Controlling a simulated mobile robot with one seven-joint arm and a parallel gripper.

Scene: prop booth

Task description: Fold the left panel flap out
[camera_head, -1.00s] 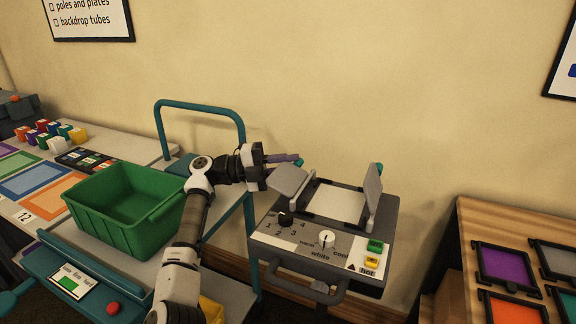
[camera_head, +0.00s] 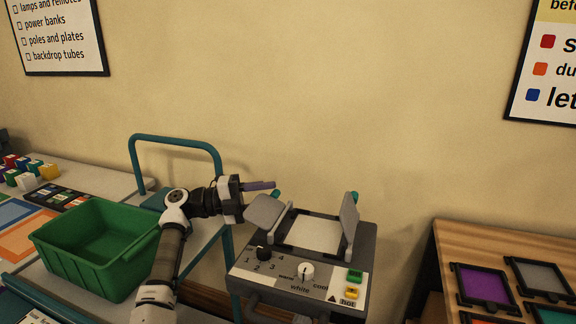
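The light panel is a grey unit with a pale lit face (camera_head: 313,233). Its left flap (camera_head: 266,212) is a grey plate leaning outward at the panel's left edge, with a teal tab (camera_head: 275,194) at its top. The right flap (camera_head: 349,222) stands nearly upright, with its own teal tab. My gripper (camera_head: 266,186) is just behind and above the left flap, its purple-grey finger pointing right near the teal tab. I cannot tell whether it touches the flap. The second finger is not clearly seen, so the opening is unclear.
The panel's front has a black knob (camera_head: 264,253), a white knob (camera_head: 306,270) and green and yellow buttons. A green bin (camera_head: 95,250) and a teal cart rail (camera_head: 175,140) are to the left. A wooden rack (camera_head: 450,235) with coloured frames stands right. The wall is behind.

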